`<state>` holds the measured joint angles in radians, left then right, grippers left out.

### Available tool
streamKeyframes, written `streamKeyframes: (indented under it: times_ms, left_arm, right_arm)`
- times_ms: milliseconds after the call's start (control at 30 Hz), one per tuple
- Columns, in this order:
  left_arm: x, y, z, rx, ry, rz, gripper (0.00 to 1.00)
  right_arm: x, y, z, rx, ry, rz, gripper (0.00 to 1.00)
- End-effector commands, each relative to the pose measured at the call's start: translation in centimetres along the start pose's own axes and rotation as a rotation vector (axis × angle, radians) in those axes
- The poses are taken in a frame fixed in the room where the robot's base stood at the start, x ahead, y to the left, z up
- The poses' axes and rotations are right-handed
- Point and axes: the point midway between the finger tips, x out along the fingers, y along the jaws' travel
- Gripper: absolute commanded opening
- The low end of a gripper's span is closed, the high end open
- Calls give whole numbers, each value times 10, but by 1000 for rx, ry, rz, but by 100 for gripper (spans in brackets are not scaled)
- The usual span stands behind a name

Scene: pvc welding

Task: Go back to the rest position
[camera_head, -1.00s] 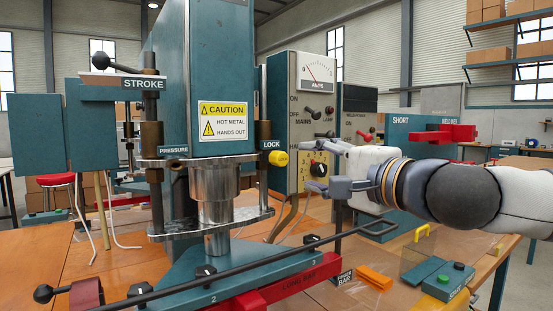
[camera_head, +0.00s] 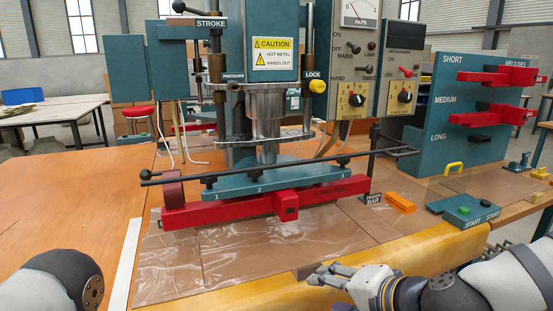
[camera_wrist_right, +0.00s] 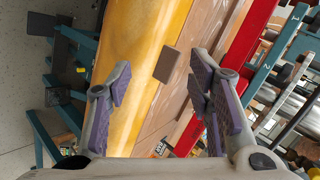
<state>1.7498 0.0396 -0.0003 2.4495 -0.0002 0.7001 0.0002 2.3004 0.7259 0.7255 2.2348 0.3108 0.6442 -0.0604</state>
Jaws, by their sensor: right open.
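My right gripper (camera_head: 322,276) is open and empty in the head view. It is at the yellow front edge of the bench, lower right of centre.
Clear plastic sheet (camera_head: 235,250) lies on the bench before the press. A small brown block (camera_head: 307,269) sits at the front edge, close to my right fingers. A start box (camera_head: 471,212), orange block (camera_head: 400,203) and tool rack (camera_head: 470,110) stand at the right.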

Motion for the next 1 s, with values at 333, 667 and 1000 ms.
streamKeyframes:
  times_ms: [333,667,1000]
  left_arm:
    - [-7,0,-4,0,21,1,50]
    - [-10,0,-6,0,30,2,50]
    - [-10,0,-6,0,29,2,50]
  right_arm:
    - [-62,287,168,-382,-450,588,47]
    - [-173,393,200,-613,-727,842,47]
    - [-174,393,199,-612,-729,844,47]
